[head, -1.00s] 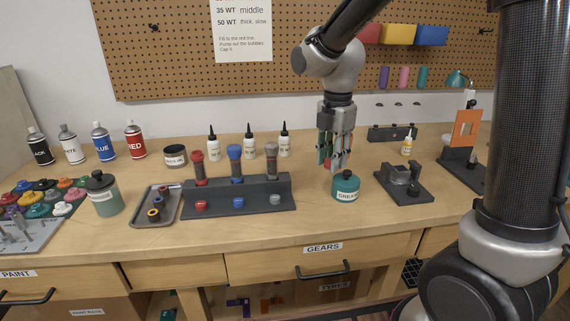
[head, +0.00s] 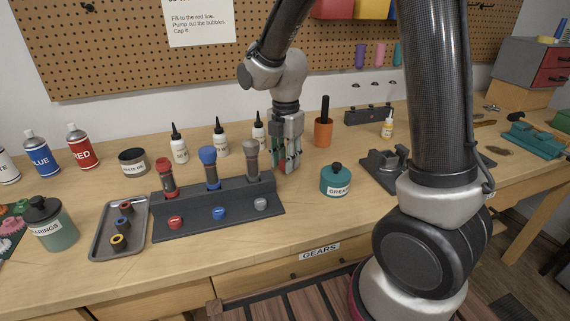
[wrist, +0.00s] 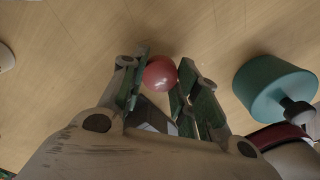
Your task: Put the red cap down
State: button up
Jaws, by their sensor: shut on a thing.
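My gripper (head: 290,165) is shut on a round, glossy red cap (wrist: 160,73), seen between the green-padded fingers in the wrist view. In the head view the fingers largely hide the cap. The fingers point down over the bench, at the right end of the dark shock stand (head: 222,222) and left of the teal grease pot (head: 335,183). I cannot tell exactly how far the cap is above the wood. Another red knob-like piece (head: 175,222) sits on the stand's front ledge, before the red-topped shock (head: 166,178).
The grease pot also shows close on the right in the wrist view (wrist: 268,88). White bottles (head: 221,140) and an orange cup (head: 323,133) stand behind. A grey tray (head: 100,240) holds small rings at left. Bare wood lies between the stand and the grease pot.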

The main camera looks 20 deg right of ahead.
jog(key=shift+f, duration=0.9)
jog(key=shift+f, duration=0.15)
jog(key=o, duration=1)
